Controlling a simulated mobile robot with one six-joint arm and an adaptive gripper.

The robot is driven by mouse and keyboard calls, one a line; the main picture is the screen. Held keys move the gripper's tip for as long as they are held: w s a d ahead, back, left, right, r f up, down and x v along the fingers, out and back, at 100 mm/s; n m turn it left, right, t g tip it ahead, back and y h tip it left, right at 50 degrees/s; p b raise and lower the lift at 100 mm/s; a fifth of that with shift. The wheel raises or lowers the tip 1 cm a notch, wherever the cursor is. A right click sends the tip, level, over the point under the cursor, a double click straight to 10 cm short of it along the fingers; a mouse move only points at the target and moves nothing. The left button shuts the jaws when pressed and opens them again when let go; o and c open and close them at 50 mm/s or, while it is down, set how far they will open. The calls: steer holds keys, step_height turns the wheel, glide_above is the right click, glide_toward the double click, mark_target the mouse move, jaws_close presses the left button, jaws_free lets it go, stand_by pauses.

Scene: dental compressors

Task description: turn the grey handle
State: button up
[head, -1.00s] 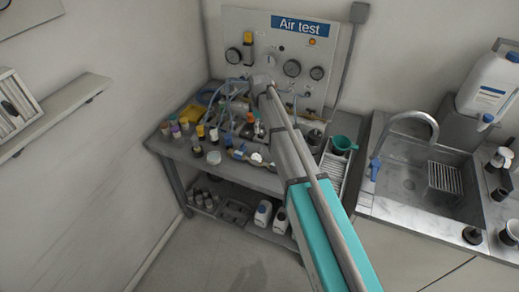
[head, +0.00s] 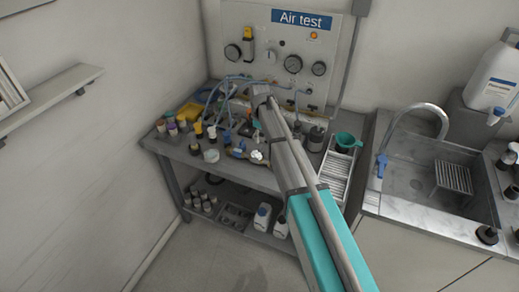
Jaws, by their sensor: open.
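The air test panel (head: 262,75) stands at the back of the workbench. A small light grey knob (head: 271,57) sits on it among the round gauges; I cannot tell whether it is the grey handle. My arm reaches in from the bottom right. My gripper (head: 260,98) is at its far end, low in front of the panel and over the back of the bench. It is open, but its fingers are small and hard to make out. Nothing shows held in it. The arm hides part of the pipework and bench behind it.
Small bottles (head: 198,130) and blue hoses (head: 215,98) crowd the bench's left half. A green funnel (head: 346,141) and a white rack (head: 335,172) stand right of my arm. A sink (head: 420,185) with a tap is further right. A wall shelf (head: 55,95) is at left.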

mark_target(260, 148)
steer(key=shift+f+b, duration=2.5)
steer(key=shift+f, duration=0.25)
jaws_close()
